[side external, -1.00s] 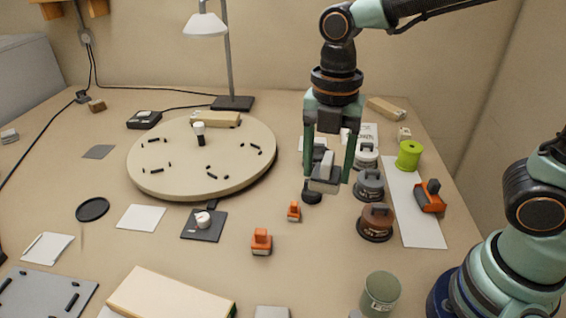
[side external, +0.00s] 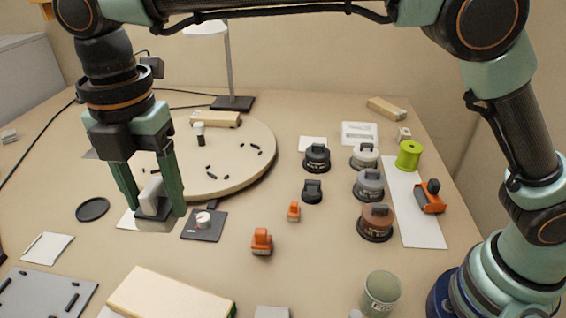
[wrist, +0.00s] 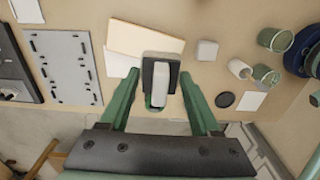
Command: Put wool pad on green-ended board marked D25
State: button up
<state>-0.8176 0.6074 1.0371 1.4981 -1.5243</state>
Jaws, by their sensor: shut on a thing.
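My gripper (side external: 154,203) is shut on a pad with a dark grey body, a pale underside and a white upright grip (side external: 151,187), likely the wool pad. It hangs above the bench at the left in the side view. In the wrist view the pad (wrist: 160,83) sits between my gripper's fingers (wrist: 160,74). A cream board (side external: 165,294) with a bit of green at its right end lies at the front edge, apart from the pad. It also shows in the wrist view (wrist: 142,37), partly behind the pad. I cannot read any D25 mark.
A grey plate with black pegs (side external: 45,290) lies left of the board. A round turntable (side external: 245,165) stands behind my gripper. Small orange-handled tools (side external: 261,242), several round weights (side external: 370,185) and a green-grey cup (side external: 380,292) stand to the right. A black disc (side external: 92,209) lies far left.

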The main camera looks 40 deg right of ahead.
jog(key=shift+s+a+f, duration=0.1)
jog(key=shift+s+a, duration=0.05)
jog(key=shift+a, duration=0.3)
jog(key=shift+s+a+f, duration=0.1)
jog(key=shift+a, duration=0.35)
send_near(184, 305)
notch_tip(184, 305, down, 5)
jog(key=shift+f, duration=0.2)
jog(key=o, duration=1.3)
jog(key=shift+f, duration=0.1)
jog(key=shift+o, duration=0.2)
